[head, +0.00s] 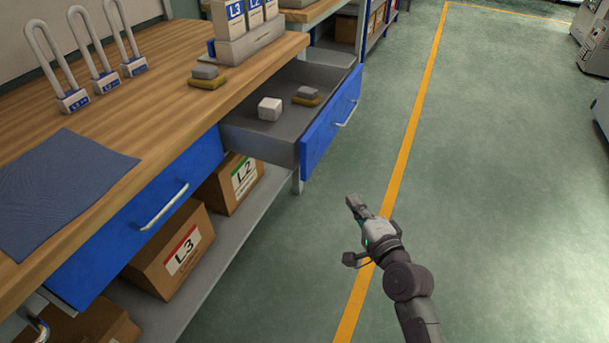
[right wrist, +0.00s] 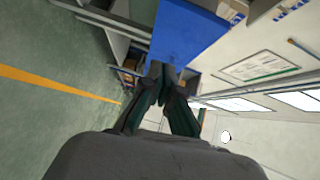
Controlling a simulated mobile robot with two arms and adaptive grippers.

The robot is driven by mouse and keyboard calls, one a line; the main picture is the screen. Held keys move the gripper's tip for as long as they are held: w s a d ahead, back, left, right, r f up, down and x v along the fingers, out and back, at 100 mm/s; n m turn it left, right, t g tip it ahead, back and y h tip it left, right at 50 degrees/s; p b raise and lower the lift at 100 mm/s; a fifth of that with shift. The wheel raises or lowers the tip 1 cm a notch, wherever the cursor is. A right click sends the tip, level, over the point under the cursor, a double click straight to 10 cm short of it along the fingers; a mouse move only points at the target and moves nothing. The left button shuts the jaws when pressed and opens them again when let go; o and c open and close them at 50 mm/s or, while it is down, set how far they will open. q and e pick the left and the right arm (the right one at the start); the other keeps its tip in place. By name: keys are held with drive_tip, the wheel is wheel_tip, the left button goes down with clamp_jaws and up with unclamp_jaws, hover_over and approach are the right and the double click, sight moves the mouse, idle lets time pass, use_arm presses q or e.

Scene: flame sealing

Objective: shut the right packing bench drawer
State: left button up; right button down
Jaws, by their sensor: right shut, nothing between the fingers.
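The right packing bench drawer (head: 250,133) is pulled well out of the wooden bench (head: 160,100) in the head view. Its blue front (head: 332,122) carries a metal handle (head: 348,113). A white block (head: 270,108) and a grey-and-yellow piece (head: 307,95) lie inside it. My right gripper (head: 354,203) is shut and empty over the floor, in front of the drawer and apart from it. In the right wrist view the shut fingers (right wrist: 161,72) point toward a blue panel (right wrist: 190,35), which looks like the drawer front. My left gripper is not in view.
The left blue drawer (head: 150,215) is closed. Cartons marked L3 (head: 170,250) and L2 (head: 230,185) stand on the shelf below. Padlocks (head: 72,100), a blue mat (head: 60,190) and a holder (head: 245,42) are on the bench. The green floor (head: 480,170) at right is clear.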

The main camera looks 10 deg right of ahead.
wheel_tip(320, 180, up, 3)
drive_tip(key=w, duration=0.1)
drive_tip(key=b, duration=0.2)
approach(314, 153)
drive_tip(key=w+d, duration=0.3)
drive_tip(key=shift+m+t+y, duration=0.3)
drive_tip(key=shift+t, duration=0.1)
drive_tip(key=w+a, duration=0.1)
drive_tip(key=w+a+f, duration=0.1)
drive_tip(key=a, duration=0.1)
drive_tip(key=shift+w+a, duration=0.1)
drive_tip(key=shift+w, duration=0.2)
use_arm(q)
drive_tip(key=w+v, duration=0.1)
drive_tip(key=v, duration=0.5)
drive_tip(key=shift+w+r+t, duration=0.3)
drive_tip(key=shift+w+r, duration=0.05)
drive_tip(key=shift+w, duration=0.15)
use_arm(e)
drive_tip(key=shift+w+a, duration=0.25)
drive_tip(key=shift+a, duration=0.15)
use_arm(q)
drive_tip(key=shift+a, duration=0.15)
use_arm(e)
drive_tip(key=shift+w, duration=0.15)
